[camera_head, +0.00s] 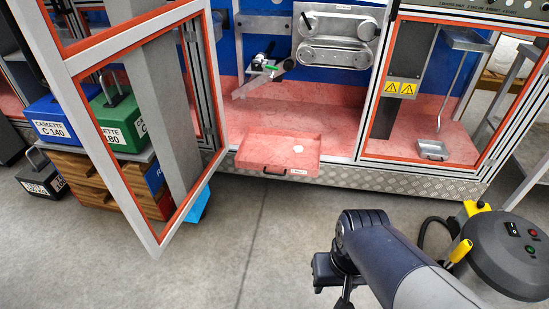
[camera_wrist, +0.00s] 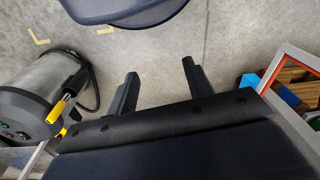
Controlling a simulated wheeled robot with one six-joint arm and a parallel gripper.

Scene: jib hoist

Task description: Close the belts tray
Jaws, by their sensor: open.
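The belts tray is taken to be the pink-red drawer (camera_head: 262,147) low in the middle of the machine in the head view. It stands pulled out past the machine's front edge. Its front has a dark handle (camera_head: 273,171) and a small white label (camera_head: 297,172), too small to read. A small white round thing (camera_head: 298,149) lies in it. My gripper (camera_head: 340,299) hangs in front of the machine, apart from the tray and nearer the camera. In the wrist view its two fingers (camera_wrist: 160,70) are spread with bare floor between them. The tray is not in the wrist view.
An orange-edged door (camera_head: 205,75) stands swung open left of the tray. Cassettes (camera_head: 120,118) sit on a wooden stand behind it. A grey round machine (camera_head: 505,250) with yellow handles stands at the right. Floor (camera_head: 250,230) before the tray is clear.

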